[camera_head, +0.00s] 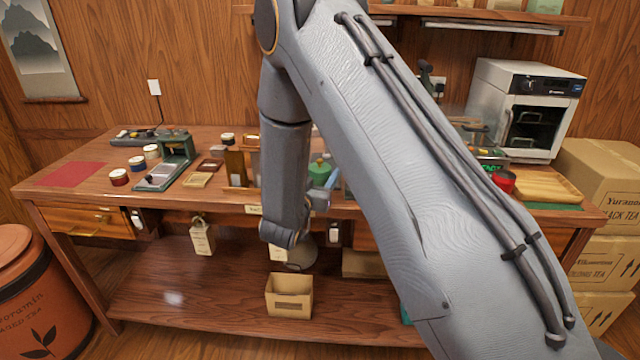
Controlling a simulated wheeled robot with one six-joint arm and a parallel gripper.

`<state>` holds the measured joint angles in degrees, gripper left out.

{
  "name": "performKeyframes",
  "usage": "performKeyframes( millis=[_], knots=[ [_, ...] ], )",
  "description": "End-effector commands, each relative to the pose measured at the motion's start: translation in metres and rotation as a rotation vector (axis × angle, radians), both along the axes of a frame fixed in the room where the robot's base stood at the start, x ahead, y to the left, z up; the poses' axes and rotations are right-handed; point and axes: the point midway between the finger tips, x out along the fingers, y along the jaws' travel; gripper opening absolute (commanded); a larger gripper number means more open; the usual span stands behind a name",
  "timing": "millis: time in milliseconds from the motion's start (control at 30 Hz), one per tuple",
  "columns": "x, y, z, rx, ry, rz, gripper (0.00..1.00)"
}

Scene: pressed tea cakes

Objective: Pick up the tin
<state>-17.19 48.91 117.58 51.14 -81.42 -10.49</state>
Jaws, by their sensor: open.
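A red round tin-like container (503,181) stands on the right part of the wooden workbench (90,155), beside my arm, which partly hides the things around it. Small white-topped round pots also stand at the left: a red one (119,177), a blue-banded one (137,163) and a pale one (151,152). I cannot tell which of these is the tin meant. My gripper (326,190) shows only in small part beside my forearm, over the middle of the bench. It is open, with nothing visible in it, and is apart from the red container and the left pots.
A green press-like device (176,150) and a red mat (70,174) lie at the left. A wooden tray (547,185) and a white oven (525,108) stand at the right. Cartons (603,180) are stacked beyond the bench. A small box (289,295) sits on the lower shelf.

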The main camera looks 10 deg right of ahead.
Motion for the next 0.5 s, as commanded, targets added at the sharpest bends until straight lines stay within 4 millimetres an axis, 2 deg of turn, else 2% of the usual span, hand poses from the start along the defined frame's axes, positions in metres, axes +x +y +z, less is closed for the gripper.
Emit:
performKeyframes(
  millis=[200,500],
  knots=[
    [0.025,-0.015,0.004,-0.001,-0.001,-0.001,0.55],
    [0.030,-0.018,0.003,0.000,0.000,0.001,0.55]
  ],
)
